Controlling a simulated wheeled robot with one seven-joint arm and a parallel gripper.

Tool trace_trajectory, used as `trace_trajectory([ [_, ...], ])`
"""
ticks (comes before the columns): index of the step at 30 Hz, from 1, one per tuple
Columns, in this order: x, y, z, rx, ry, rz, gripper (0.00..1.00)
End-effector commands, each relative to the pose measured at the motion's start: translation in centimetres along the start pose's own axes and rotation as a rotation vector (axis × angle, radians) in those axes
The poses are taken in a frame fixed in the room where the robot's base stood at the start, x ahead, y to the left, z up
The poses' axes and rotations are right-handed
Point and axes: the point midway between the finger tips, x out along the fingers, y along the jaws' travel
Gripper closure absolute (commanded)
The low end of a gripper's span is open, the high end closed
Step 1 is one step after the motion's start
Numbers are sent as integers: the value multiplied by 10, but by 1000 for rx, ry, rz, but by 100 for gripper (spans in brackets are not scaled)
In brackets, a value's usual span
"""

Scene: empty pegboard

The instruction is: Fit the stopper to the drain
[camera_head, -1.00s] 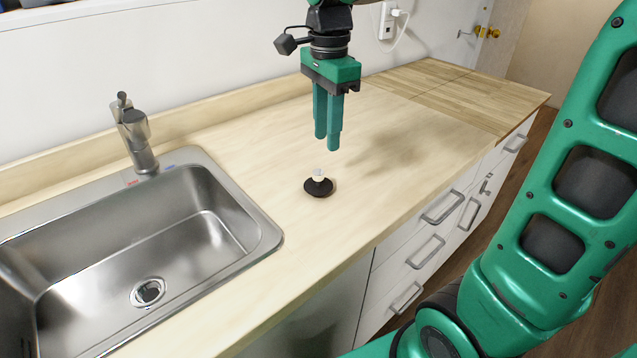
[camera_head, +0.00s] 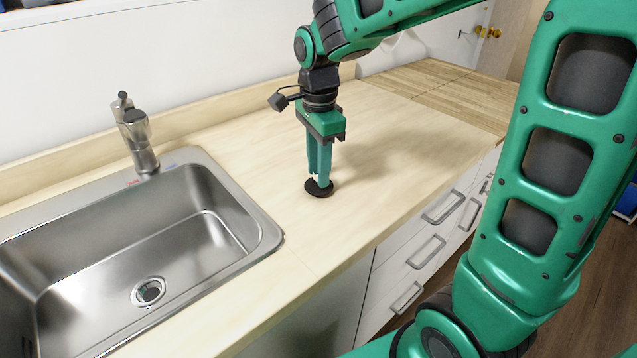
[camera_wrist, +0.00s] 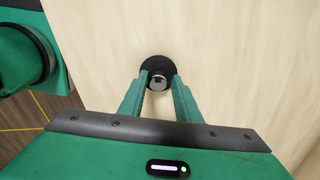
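The stopper (camera_head: 309,187) is a black disc with a pale knob, flat on the wooden counter right of the sink. My gripper (camera_head: 319,182) points straight down over it, fingertips low at the stopper. In the wrist view the black disc (camera_wrist: 158,64) shows beyond the fingertips. The knob stands between the two fingers of my gripper (camera_wrist: 160,82), which look open with small gaps beside it. In the head view the fingers hide the knob. The drain (camera_head: 149,292) is a round metal opening in the sink floor, uncovered.
The steel sink (camera_head: 262,240) has a raised rim and deep walls. A faucet (camera_head: 138,140) stands at its back edge. The counter (camera_head: 400,140) around the stopper is clear. A wall runs behind, and drawers with handles (camera_head: 442,207) are below the front edge.

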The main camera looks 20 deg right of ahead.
Motion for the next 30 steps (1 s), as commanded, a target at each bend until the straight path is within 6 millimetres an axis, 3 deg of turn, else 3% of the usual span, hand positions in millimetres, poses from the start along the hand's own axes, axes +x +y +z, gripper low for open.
trace_trajectory([
  [10,9,0,0,0,0,0,70],
  [14,9,0,0,0,0,0,98],
  [15,9,0,0,0,0,0,100],
  [25,7,0,0,0,0,-1,100],
  [30,-4,0,0,0,0,-3,100],
])
